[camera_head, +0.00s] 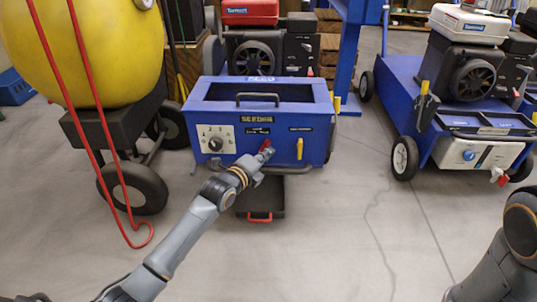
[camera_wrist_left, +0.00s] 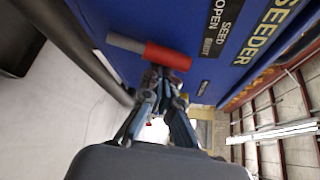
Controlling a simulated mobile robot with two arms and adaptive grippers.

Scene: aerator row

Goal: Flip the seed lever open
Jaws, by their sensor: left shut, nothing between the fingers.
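The blue seeder box (camera_head: 206,107) stands in the centre of the head view, with a black "SEEDER" label on its front. The seed lever (camera_head: 265,147) has a red grip and sits on that front panel. In the left wrist view, the lever's red grip (camera_wrist_left: 166,57) and grey shaft lie along the blue panel beside the "SEED" and "OPEN" labels. My left gripper (camera_head: 268,153) is at the lever. In the left wrist view its fingertips (camera_wrist_left: 163,76) are closed together just at the red grip; whether they touch it is unclear. My right gripper is out of view.
A dial (camera_head: 215,140) and a yellow lever (camera_head: 299,148) flank the seed lever. A black tray (camera_head: 262,202) lies below the box. A yellow tank (camera_head: 85,45) on wheels stands left, another blue machine (camera_head: 400,75) right. The floor (camera_head: 350,230) in front is clear.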

